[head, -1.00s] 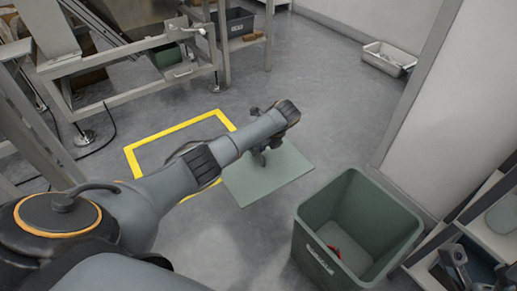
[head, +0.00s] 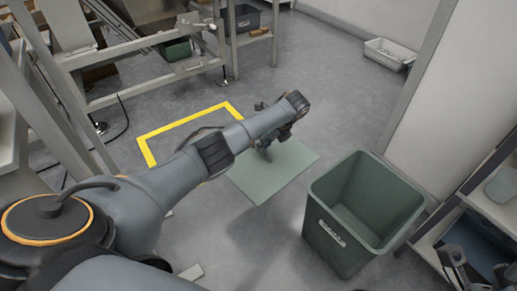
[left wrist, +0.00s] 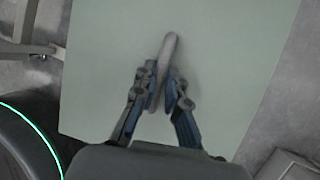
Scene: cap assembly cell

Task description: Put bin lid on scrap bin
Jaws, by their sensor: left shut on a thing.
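The bin lid (head: 275,178) is a flat pale green square plate, held above the floor to the left of the scrap bin. My left gripper (head: 264,145) is shut on its grey handle, which shows between the fingers in the left wrist view (left wrist: 160,82). The lid (left wrist: 215,50) fills most of that view. The scrap bin (head: 345,235) is a dark green open-topped box with a white label, upright on the floor. The lid and bin are apart. A dark part at the lower right edge looks like my right gripper (head: 472,262); its fingers are unclear.
Yellow floor tape (head: 185,130) lies behind my left arm. A metal workbench frame (head: 155,75) stands at back left. A wall panel (head: 450,110) and shelf unit (head: 490,205) are close right of the bin. A grey tray (head: 388,54) sits by the wall. Mid-floor behind the lid is clear.

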